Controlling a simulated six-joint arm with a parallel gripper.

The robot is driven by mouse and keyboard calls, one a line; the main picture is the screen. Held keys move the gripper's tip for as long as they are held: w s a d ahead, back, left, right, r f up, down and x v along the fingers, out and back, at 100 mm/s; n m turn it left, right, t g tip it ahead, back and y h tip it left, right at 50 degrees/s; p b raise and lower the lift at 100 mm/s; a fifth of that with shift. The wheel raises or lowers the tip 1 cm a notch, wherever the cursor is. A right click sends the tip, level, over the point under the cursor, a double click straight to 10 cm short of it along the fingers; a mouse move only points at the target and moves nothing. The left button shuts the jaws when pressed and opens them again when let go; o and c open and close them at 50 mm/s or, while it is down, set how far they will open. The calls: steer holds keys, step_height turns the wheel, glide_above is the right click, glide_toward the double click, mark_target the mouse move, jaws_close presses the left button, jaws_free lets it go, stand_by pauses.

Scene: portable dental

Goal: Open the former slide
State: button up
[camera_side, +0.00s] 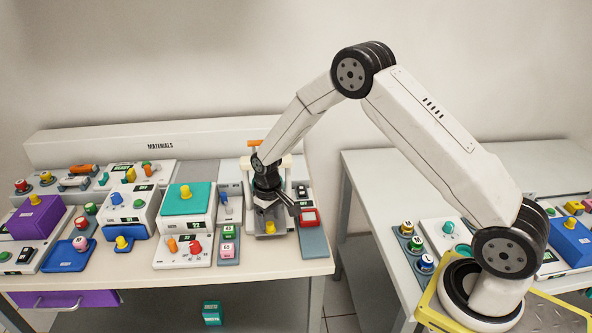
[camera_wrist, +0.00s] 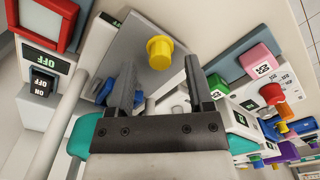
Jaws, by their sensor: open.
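A yellow knob (camera_side: 270,228) stands on a grey plate (camera_side: 262,235), which I take to be the former slide, at the front of a white machine on the table. My gripper (camera_side: 276,208) is open and empty just above and behind the knob. In the wrist view the yellow knob (camera_wrist: 160,48) sits on the grey plate (camera_wrist: 142,28), just past the tips of my open gripper (camera_wrist: 160,70). The knob lies roughly in line with the gap between the fingers. I see no contact. The rear of the plate is partly hidden by my gripper.
To the right is a module with a red-framed screen (camera_side: 309,217) and a black switch (camera_wrist: 43,82) beside an OFF display. To the left are pink and green cubes (camera_side: 228,240) and a teal-topped box (camera_side: 187,199). A pale bar (camera_wrist: 69,115) runs along the machine.

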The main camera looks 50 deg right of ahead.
steer(key=shift+f, duration=0.85)
jaws_close()
stand_by(0.9)
